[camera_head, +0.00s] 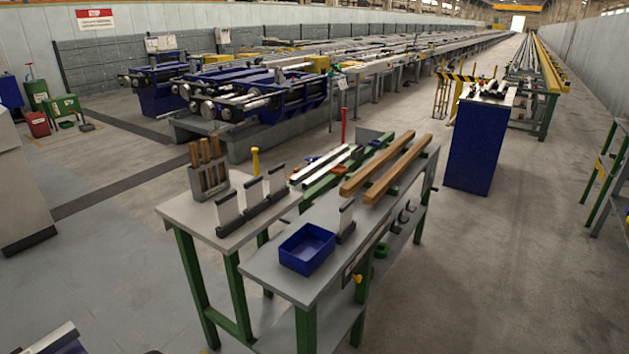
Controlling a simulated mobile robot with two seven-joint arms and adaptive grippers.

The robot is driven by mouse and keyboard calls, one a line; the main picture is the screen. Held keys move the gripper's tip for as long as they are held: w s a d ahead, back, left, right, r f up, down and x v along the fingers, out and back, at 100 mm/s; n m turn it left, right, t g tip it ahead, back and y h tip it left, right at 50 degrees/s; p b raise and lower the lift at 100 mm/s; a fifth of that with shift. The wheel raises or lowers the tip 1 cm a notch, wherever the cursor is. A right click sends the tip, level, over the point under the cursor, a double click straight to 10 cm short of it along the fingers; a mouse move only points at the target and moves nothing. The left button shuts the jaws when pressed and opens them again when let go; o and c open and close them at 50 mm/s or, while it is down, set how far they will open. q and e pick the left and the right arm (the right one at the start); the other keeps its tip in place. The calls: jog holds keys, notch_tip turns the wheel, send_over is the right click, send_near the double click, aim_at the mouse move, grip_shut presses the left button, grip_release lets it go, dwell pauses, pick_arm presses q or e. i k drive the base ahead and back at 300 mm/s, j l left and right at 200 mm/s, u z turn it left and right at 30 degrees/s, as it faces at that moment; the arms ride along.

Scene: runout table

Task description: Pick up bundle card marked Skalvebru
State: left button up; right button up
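Three pale upright cards stand in a dark slotted holder (252,216) on the left grey table: a left card (228,209), a middle card (253,192) and a right card (276,180). Another pale card (345,214) stands in a small dark holder on the right table, behind the blue bin (307,249). The lettering is too small to read, so I cannot tell which card is marked Skalvebru. A dark and silver part is cut off at the lower left edge; I cannot tell what it is. I cannot make out either gripper.
A grey rack (209,183) with wooden-handled tools stands behind the cards on the left table (178,208). Two wooden beams (398,168) lie along the right table (270,278). A blue cabinet (474,147) stands to the right. The floor in front and at the right is open.

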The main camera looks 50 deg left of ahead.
aim_at(254, 187)
jog(key=i+l+u, duration=0.15)
jog(key=i, duration=0.4)
jog(key=i+l+u, duration=0.1)
jog(key=i, duration=0.45)
jog(key=i+l+u, duration=0.15)
jog(key=i, duration=0.4)
